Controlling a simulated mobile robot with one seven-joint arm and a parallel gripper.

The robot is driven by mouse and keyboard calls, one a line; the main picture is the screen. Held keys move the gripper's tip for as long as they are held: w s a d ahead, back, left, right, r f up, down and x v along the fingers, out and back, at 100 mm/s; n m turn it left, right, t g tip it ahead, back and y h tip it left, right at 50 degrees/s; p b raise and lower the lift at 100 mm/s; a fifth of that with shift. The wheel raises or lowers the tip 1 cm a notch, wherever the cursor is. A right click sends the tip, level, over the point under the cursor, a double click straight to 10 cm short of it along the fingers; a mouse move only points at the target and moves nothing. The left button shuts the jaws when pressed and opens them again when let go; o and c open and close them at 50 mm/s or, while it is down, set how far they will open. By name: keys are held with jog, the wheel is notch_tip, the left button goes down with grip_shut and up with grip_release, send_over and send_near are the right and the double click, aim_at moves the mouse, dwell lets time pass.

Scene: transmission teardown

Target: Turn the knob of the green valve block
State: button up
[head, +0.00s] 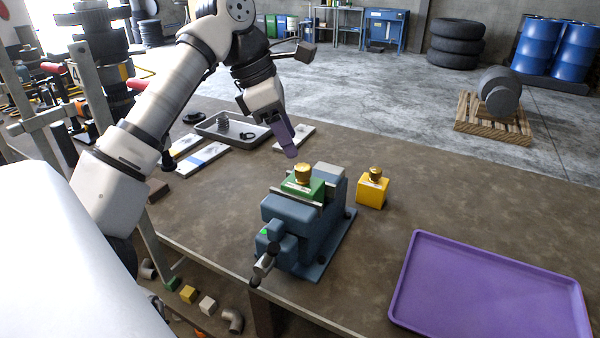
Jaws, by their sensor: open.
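The green valve block (291,187) sits clamped in the jaws of a blue vise (290,228) on the brown workbench. Its brass knob (303,174) stands upright on top. My gripper (288,148) is just above and slightly left of the knob, pointing down, with its purple fingers apart from the knob as far as I can see. The gripper is open with nothing visible in it. The gap between the fingers is hard to make out from this side.
A yellow block (371,191) with a brass knob stands right of the vise. A purple tray (400,290) lies at the front right. A grey tray (205,128) with small parts is behind my gripper. The vise handle (262,268) sticks out past the bench's front edge.

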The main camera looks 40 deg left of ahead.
aim_at(303, 167)
jog(key=shift+b+x, duration=1.95)
jog(key=shift+x, duration=1.15)
jog(key=c, duration=1)
